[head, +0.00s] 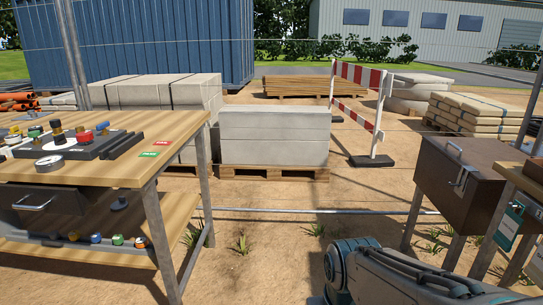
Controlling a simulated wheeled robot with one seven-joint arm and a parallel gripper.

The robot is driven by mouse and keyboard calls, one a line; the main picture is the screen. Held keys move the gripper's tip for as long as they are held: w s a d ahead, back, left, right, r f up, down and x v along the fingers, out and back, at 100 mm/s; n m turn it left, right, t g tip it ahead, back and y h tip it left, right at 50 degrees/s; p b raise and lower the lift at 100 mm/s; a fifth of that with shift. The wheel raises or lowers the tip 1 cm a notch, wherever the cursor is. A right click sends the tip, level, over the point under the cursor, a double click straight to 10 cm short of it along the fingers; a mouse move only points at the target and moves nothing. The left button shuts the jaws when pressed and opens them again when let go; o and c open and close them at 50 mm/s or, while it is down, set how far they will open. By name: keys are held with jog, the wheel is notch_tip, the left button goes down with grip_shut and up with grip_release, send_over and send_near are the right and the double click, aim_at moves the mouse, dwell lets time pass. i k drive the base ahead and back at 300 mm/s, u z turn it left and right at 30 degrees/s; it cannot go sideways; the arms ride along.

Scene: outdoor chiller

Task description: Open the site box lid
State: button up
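The site box (450,195) is a dark brown box on metal legs at the right in the head view. Its lid (483,152) lies flat and looks shut. A pale handle (455,147) shows near the lid's left side, and a metal latch (462,178) sits on the face toward me. Part of my grey arm crosses the bottom right, below and in front of the box. My gripper is not in view.
A wooden workbench (100,172) with a drawer and small parts stands at left. Concrete blocks (274,138) on a pallet and a red-white barrier (357,100) stand behind. A wooden-topped table (522,180) partly covers the box's right side. Sandy ground (290,260) lies open between.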

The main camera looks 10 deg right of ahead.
aim_at(477, 157)
jog(key=i, duration=1.6)
jog(key=z, duration=1.05)
jog(key=i, duration=1)
jog(key=z, duration=0.95)
